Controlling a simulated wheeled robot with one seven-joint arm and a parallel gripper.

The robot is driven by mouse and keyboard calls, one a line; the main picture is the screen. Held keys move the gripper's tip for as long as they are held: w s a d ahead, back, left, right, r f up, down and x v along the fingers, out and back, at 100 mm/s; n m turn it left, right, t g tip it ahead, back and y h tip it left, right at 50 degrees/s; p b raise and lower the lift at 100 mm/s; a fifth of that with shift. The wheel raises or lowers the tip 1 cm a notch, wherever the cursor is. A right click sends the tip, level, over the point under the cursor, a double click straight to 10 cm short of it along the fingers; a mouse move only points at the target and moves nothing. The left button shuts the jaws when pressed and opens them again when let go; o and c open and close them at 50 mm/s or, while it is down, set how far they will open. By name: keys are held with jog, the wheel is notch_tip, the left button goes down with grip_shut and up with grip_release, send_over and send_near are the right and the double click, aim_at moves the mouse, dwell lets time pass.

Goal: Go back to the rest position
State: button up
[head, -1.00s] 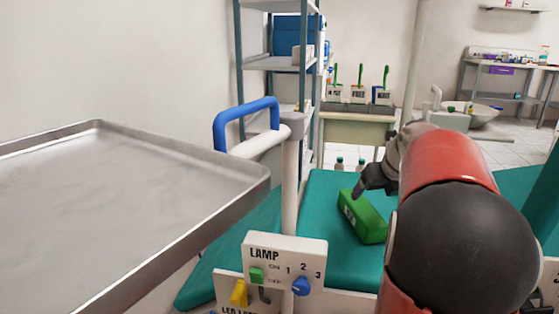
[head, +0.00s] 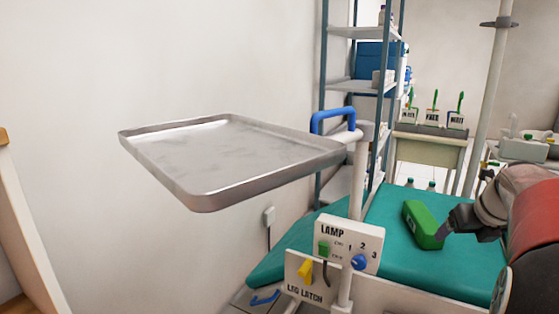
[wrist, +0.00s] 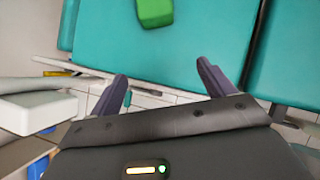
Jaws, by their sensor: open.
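My gripper (wrist: 162,88) is open, with its two dark fingers spread and nothing between them in the wrist view. In the head view my gripper (head: 446,232) is at the right, by the near right end of a green box (head: 421,222). The box lies on the teal padded surface (head: 385,262). In the wrist view the green box (wrist: 155,12) is at the top edge, beyond the fingertips and apart from them. The rest position itself is not marked in any view.
A metal tray (head: 235,160) stands out at the left, by a blue handle (head: 333,118) on a post. A LAMP panel (head: 347,245) and a LEG LATCH panel (head: 305,280) are in front of the teal surface. A shelf rack (head: 360,88) stands behind.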

jog(key=s+a+r+n+p, duration=0.1)
jog(key=s+a+n, duration=0.2)
jog(key=a+n, duration=0.3)
jog(key=s+a+r+n+y+p, duration=0.1)
jog(key=s+a+n, duration=0.1)
jog(key=a+n, duration=0.45)
jog(key=s+a+r+n+p, duration=0.1)
jog(key=s+a+n, duration=0.2)
jog(key=a+n, duration=0.35)
jog(key=s+a+f+n+p, duration=0.1)
jog(key=s+a+f+n, duration=0.1)
jog(key=s+a+n, duration=0.2)
jog(key=s+a+f+n+g+p, duration=0.1)
jog(key=s+a+n, duration=0.4)
jog(key=n, duration=0.8)
jog(key=s+f, duration=0.1)
jog(key=s, duration=0.2)
jog(key=shift+a, duration=0.3)
jog(key=shift+s+f+n, duration=0.2)
jog(key=shift+s+n, duration=0.2)
jog(key=shift+n, duration=0.3)
jog(key=shift+c, duration=0.3)
